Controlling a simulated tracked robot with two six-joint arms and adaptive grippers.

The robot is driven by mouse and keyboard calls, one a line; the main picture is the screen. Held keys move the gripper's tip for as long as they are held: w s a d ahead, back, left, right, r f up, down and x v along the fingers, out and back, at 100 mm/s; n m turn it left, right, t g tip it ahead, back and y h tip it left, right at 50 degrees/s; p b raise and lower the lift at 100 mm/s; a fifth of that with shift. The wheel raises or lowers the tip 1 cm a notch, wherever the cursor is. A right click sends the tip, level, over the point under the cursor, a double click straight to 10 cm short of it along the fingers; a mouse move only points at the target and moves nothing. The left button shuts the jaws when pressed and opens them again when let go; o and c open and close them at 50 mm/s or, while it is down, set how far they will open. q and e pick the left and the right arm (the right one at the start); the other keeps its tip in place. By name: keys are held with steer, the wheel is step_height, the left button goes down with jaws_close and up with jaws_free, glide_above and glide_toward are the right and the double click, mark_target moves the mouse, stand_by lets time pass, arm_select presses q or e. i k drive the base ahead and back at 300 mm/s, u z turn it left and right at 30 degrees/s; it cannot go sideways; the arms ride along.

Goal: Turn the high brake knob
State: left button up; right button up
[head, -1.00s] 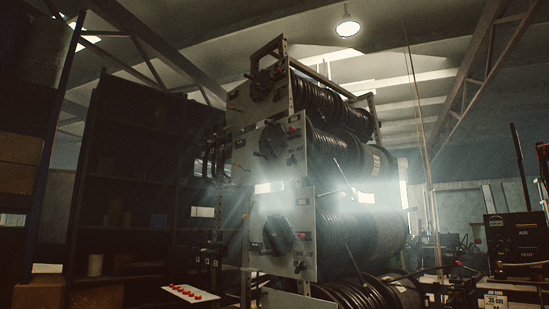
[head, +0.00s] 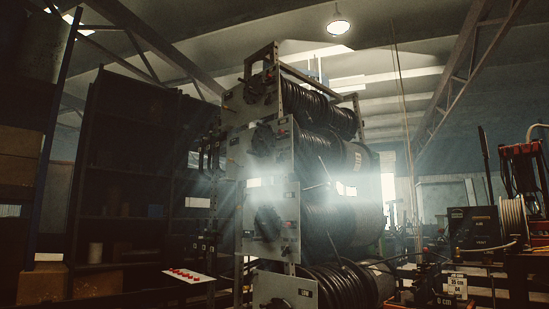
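A tall rack (head: 250,220) of hose reels stands in the middle of the head view, with grey panels on its front-left side. The top panel (head: 238,108) carries dark and small red fittings (head: 257,78). The panel below has a large dark round knob (head: 263,139) and a small red fitting. A lower panel has another large dark knob (head: 267,220). Labels are too small to read, so I cannot tell which fitting is the high brake knob. Neither of my grippers is in view.
Black hose coils (head: 335,230) fill the rack behind the panels. A white board with red buttons (head: 188,276) sits at lower left. Dark shelves (head: 125,180) stand left. A black machine (head: 475,230) and a hose reel (head: 513,215) stand right.

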mark_target(280, 158)
steer(key=u, duration=5.7)
steer(key=k, duration=0.95)
steer(key=z, duration=5.75)
